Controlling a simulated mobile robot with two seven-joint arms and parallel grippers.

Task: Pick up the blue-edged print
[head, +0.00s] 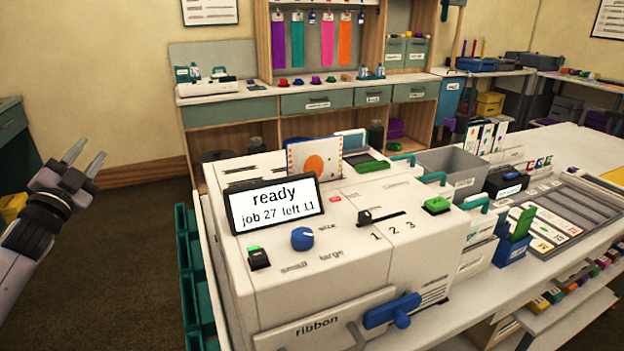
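The blue-edged print (317,158) stands upright at the back of the white printer (275,300), behind its tilted screen. It has a blue top edge and an orange round shape on white; its lower part is hidden by the screen. The screen (276,203) reads "ready, job 27 left 11". My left gripper (86,158) is at the left, over the floor, well apart from the printer and the print. Its two fingers are spread with nothing between them. My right gripper is not in view.
The printer top has a blue knob (303,238), a slider (381,215) and a green button (437,205). A blue handle (392,311) juts from its front. A grey bin (454,169) stands to the right. Teal trays (192,275) hang at its left side. Floor at left is free.

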